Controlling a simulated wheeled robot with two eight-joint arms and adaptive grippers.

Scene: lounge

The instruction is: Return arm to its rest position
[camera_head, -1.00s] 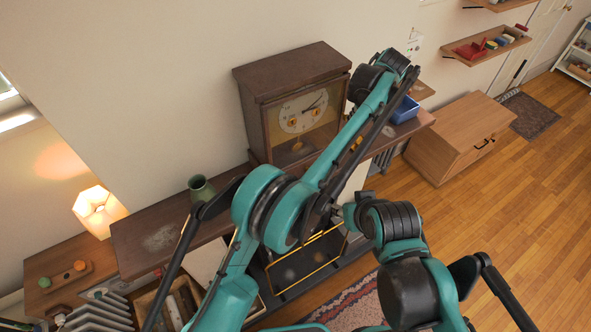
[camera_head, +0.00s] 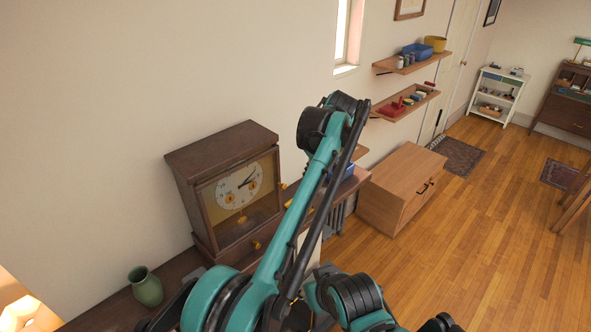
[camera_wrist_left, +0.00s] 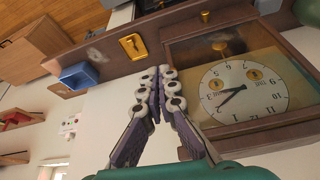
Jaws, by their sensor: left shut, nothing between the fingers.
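My left arm (camera_head: 318,165) rises from the bottom of the head view to a dark wrist joint (camera_head: 318,122), in front of the wall and right of the clock. Its gripper is not clearly visible in that view. In the left wrist view my left gripper (camera_wrist_left: 160,75) is shut and empty, its fingertips together beside the clock's case. Teal and black links of my other arm (camera_head: 352,295) show at the bottom of the head view. Its gripper is not in view.
The wooden clock (camera_head: 238,195) stands on a dark mantel beside a green vase (camera_head: 146,287). A blue bin (camera_wrist_left: 78,75) is near the gripper in the wrist view. A wooden cabinet (camera_head: 395,185) and wall shelves (camera_head: 408,104) are to the right. Open floor (camera_head: 490,240) lies beyond.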

